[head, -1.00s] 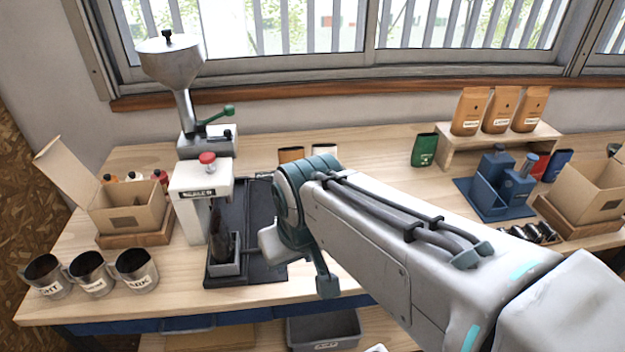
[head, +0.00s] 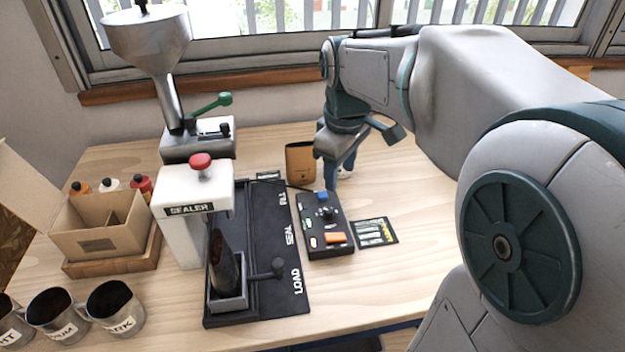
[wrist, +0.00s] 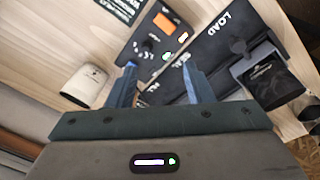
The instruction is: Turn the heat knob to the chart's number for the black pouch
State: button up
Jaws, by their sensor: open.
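The black pouch (head: 228,265) stands in the sealer's carriage by the LOAD mark. My gripper (wrist: 157,70) is open and empty, pointing down above the far end of the box, apart from the knob.
The white sealer (head: 182,225) with its red top knob stands left of the black track (head: 265,230). A brown pouch (head: 300,163) stands just behind the box, close to my gripper. Metal cups and an open carton are at left. The bench right of the chart is clear.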

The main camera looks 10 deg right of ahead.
aim_at(329, 210)
jog(key=w+f+n+g+b, duration=0.1)
jog(key=w+f+n+b, duration=0.3)
jog(key=w, duration=0.4)
jog(key=shift+n, duration=0.4)
notch_tip(329, 210, down, 14)
jog(key=shift+s+d+r, duration=0.1)
jog(key=shift+s+d, duration=0.05)
jog(key=c, duration=1)
